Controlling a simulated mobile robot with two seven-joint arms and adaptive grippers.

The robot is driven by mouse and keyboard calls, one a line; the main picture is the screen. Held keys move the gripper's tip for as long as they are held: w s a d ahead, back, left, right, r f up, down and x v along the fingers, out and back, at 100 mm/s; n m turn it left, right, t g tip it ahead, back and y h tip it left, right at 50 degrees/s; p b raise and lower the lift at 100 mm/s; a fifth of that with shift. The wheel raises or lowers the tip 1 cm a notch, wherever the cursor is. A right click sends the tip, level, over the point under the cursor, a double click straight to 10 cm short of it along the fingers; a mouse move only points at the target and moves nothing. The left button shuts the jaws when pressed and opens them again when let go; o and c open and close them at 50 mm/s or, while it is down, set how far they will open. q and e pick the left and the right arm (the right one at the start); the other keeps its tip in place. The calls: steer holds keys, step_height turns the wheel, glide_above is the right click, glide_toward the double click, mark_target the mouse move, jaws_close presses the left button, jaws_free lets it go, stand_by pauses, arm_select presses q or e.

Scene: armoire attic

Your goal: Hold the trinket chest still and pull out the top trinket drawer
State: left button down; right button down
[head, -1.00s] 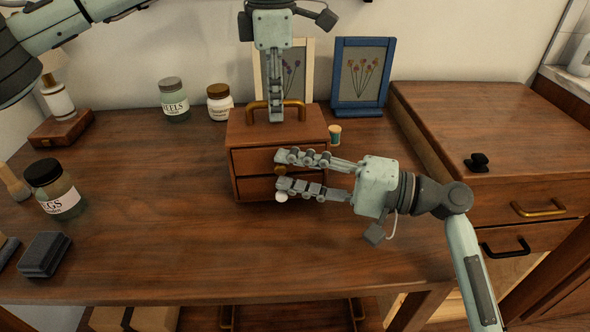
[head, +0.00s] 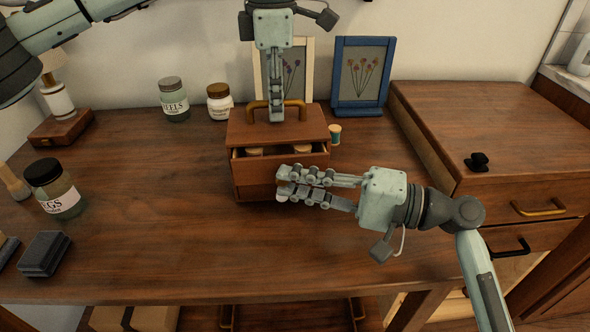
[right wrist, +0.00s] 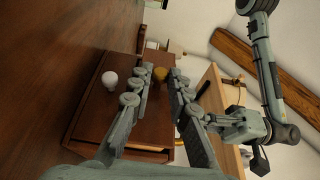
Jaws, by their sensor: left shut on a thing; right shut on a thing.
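The trinket chest (head: 243,128) is a small brown wooden box on the desk, with a brass handle (head: 293,103) on its lid. My left gripper (head: 276,117) comes from above and is shut on that handle. The top trinket drawer (head: 252,172) is partly out; round tan tops (head: 254,151) show inside. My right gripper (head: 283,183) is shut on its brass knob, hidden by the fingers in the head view. The right wrist view shows the brass knob (right wrist: 160,73) between the fingertips. The lower drawer's white knob (head: 281,198) sits just below the fingers.
A thread spool (head: 334,134) stands close by the chest's right side. Behind are a blue picture frame (head: 360,75), a cream frame and jars (head: 219,102). The desk in front is clear.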

arm_select(q)
steer(key=shift+w+r, duration=0.1)
arm_select(e)
steer(key=s, duration=0.5)
steer(key=shift+s+d+f, duration=0.1)
steer(key=shift+s+d, duration=0.05)
arm_select(q)
steer(key=shift+a, duration=0.1)
arm_select(e)
steer(key=shift+s, duration=0.2)
steer(key=c, duration=1.4)
jaws_free()
steer(key=shift+c, duration=0.2)
steer(key=shift+d, duration=0.1)
steer(key=v, duration=1.1)
steer(key=shift+s+d, duration=0.1)
steer(key=shift+d, duration=0.25)
